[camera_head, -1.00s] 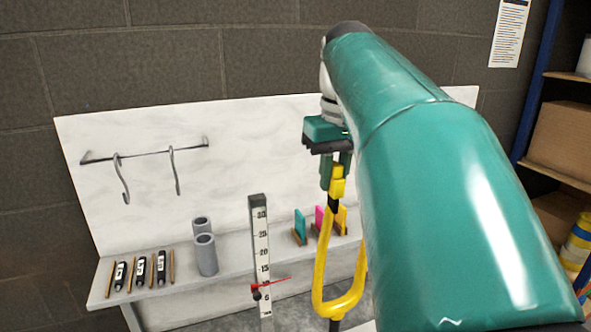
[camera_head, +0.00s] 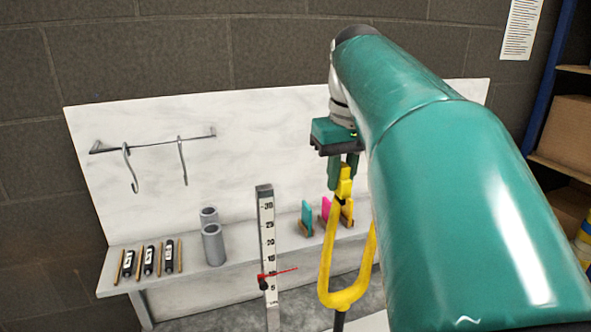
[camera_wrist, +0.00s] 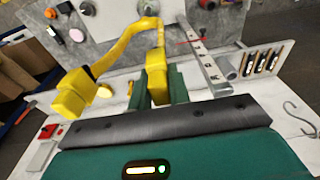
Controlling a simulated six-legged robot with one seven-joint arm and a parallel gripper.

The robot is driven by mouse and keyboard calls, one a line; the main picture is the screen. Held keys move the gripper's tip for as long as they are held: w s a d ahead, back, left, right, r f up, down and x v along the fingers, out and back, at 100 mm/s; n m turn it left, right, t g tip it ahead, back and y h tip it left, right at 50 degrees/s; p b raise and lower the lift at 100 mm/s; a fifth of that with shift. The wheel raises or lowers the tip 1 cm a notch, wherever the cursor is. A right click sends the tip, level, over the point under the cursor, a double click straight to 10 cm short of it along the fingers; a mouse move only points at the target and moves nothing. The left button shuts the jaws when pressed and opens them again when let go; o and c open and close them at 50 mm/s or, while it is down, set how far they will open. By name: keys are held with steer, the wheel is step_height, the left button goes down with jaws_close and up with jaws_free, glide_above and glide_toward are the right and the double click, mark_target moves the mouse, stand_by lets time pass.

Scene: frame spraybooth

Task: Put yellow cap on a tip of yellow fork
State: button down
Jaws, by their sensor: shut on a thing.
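My gripper (camera_head: 343,172) is shut on a yellow cap (camera_head: 344,187), seen between the green fingers. The yellow U-shaped fork (camera_head: 340,298) stands upright on a dark post below it. The cap is over the fork's left tip in the head view, with a small dark part just under it. I cannot tell whether it is fully seated. The fork's right prong is partly hidden behind my arm. In the wrist view the held cap (camera_wrist: 156,84) lines up with one prong (camera_wrist: 160,38). A yellow block (camera_wrist: 74,97) is at the end of the other prong.
A scale post (camera_head: 267,235) with a red pointer stands left of the fork. The bench (camera_head: 240,258) behind holds grey cylinders (camera_head: 213,245), dark markers (camera_head: 148,262) and coloured cards (camera_head: 307,215). Hooks (camera_head: 130,168) hang on the backboard. Shelves stand at the right.

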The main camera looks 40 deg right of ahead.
mark_target(346, 168)
steer(key=c, duration=1.2)
jaws_free()
steer(key=shift+c, duration=0.2)
step_height(346, 168, up, 14)
steer(key=s, duration=0.1)
steer(key=shift+s+a+f, duration=0.15)
steer(key=shift+s+a, duration=0.1)
steer(key=shift+s, duration=0.1)
steer(key=shift+f, duration=0.1)
steer(key=s+a+f+n+t, duration=0.1)
steer(key=a+f, duration=0.6)
steer(key=f, duration=0.4)
steer(key=s+a+f+n+t, duration=0.1)
steer(key=a+f, duration=0.7)
steer(key=f, duration=0.3)
steer(key=s+a+f+n+t, duration=0.1)
steer(key=a+f+t, duration=0.1)
steer(key=a+f, duration=0.5)
step_height(346, 168, down, 4)
steer(key=shift+a+r, duration=0.1)
steer(key=shift+a, duration=0.15)
